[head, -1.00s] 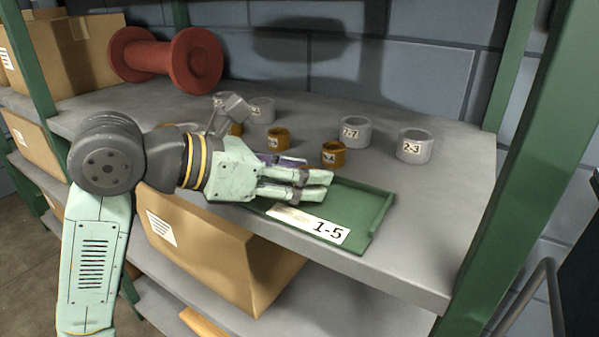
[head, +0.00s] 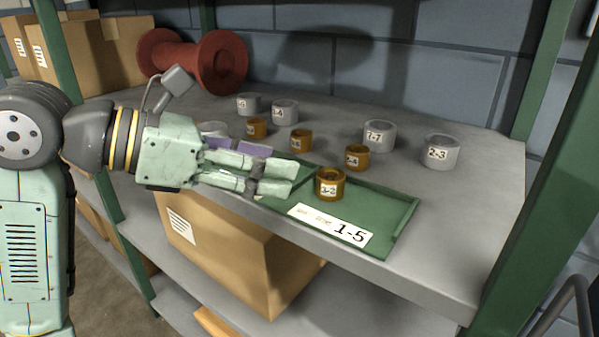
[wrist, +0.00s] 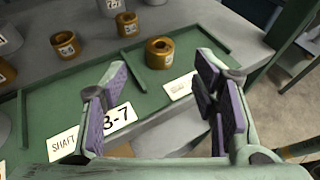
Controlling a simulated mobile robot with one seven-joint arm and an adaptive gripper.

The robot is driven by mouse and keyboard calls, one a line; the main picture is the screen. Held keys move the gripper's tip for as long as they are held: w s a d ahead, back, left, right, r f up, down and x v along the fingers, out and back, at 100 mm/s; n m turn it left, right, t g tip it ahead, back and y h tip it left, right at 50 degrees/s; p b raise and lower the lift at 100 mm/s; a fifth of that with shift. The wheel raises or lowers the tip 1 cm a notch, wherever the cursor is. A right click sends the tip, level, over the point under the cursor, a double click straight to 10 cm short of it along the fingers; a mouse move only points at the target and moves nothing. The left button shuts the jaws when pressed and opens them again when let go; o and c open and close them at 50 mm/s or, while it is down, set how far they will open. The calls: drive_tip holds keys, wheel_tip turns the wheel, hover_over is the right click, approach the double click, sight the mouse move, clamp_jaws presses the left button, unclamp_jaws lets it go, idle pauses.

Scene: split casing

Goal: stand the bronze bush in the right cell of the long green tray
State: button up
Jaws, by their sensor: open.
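The bronze bush (head: 330,184) stands upright on the floor of the long green tray (head: 385,203), behind the card marked 1-5. In the wrist view the bush (wrist: 160,52) stands right of the tray's divider (wrist: 134,78), in the right cell, close to the divider. My gripper (head: 290,179) is open and empty, left of the bush in the head view, with a small gap. In the wrist view its fingers (wrist: 162,76) are spread wide, with the bush beyond the tips. My gripper hides the tray's left part in the head view.
Several smaller bronze bushes, one of them (head: 357,157), stand behind the tray. Grey rings (head: 380,136) and (head: 441,151) stand farther right. A red spool (head: 222,62) lies at the back left. A green post (head: 540,170) bounds the right side.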

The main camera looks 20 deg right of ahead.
drive_tip(key=v, duration=0.3)
drive_tip(key=shift+d, duration=0.1)
